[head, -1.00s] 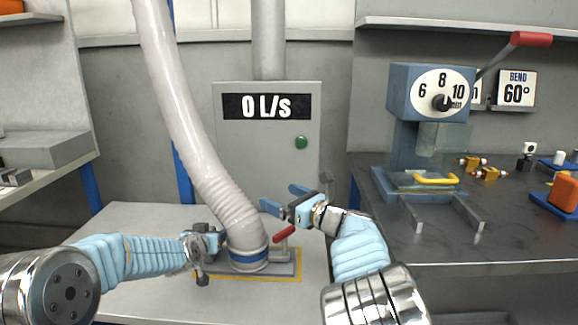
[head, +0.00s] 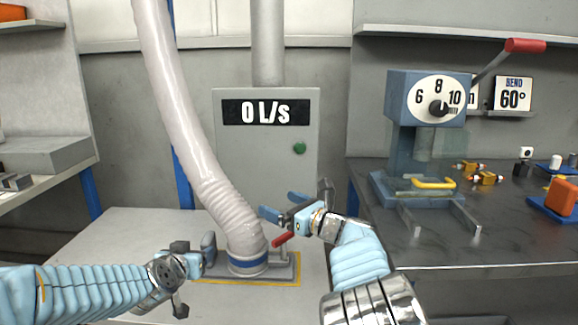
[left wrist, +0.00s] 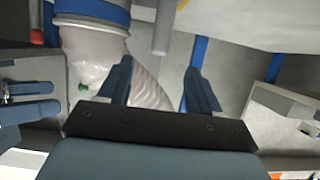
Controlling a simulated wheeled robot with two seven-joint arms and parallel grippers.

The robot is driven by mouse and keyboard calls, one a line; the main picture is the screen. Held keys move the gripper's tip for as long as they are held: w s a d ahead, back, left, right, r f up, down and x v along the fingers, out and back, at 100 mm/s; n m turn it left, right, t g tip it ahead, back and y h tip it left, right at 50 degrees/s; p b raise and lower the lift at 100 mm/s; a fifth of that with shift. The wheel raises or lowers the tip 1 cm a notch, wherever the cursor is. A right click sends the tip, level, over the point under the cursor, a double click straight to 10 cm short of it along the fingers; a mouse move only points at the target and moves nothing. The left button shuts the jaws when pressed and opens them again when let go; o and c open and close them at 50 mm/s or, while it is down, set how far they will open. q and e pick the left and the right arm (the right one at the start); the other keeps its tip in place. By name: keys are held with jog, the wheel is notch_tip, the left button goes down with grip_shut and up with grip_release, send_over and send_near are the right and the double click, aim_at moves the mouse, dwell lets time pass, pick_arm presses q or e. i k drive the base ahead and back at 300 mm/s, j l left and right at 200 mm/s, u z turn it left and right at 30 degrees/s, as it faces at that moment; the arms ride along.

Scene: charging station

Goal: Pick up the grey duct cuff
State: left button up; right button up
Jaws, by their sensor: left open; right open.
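The grey duct cuff (head: 240,240) is the lower end of the pale flexible duct. It stands upright above a blue band (head: 247,264) on a flat base plate on the bench. My left gripper (head: 208,252) is open and empty, just left of the cuff. In the left wrist view the cuff (left wrist: 95,45) appears upside down, left of the open left fingers (left wrist: 158,66), with no part gripped. My right gripper (head: 283,206) is open and empty, right of the duct and above a red lever (head: 283,238). Contact between left gripper and cuff cannot be told.
A grey cabinet (head: 240,160) with a 0 L/s display stands behind. A blue press (head: 425,110) with a dial stands on the dark right bench (head: 510,235). The light bench (head: 120,232) is clear at left. Yellow marking edges the base plate.

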aim_at(265, 265)
jog(key=k, duration=0.95)
